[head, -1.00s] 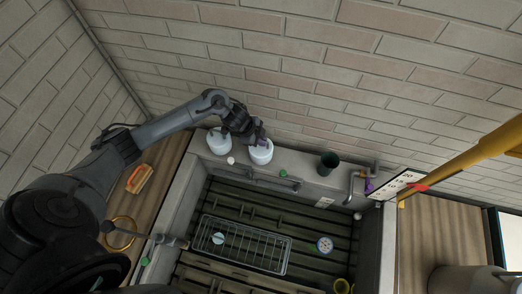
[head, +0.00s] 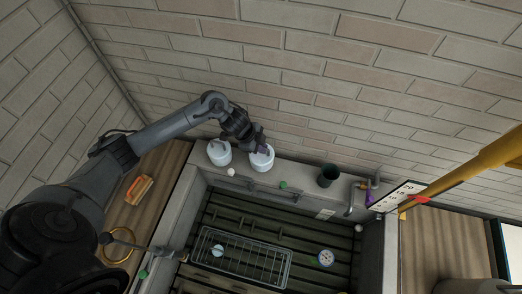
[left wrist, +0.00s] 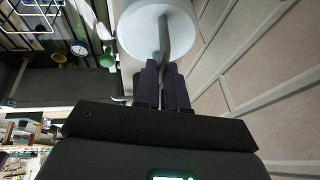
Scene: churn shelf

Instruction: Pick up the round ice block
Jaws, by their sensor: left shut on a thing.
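A white round block-like thing (head: 261,161) stands on the ledge behind the sink; whether it is the round ice block I cannot tell for sure. In the left wrist view its pale round face (left wrist: 184,38) fills the top middle, with a curved grey handle across it. My left gripper (head: 260,148) is over it; in the left wrist view its purple fingers (left wrist: 164,72) are shut on the handle. A similar white round thing (head: 219,155) stands just to the left. My right gripper is not in view.
A dark green cup (head: 327,176) and a tap (head: 373,184) stand to the right along the ledge. A wire rack (head: 240,256) lies in the slatted sink, with a pale disc (head: 218,250) at it. A brick wall rises close behind.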

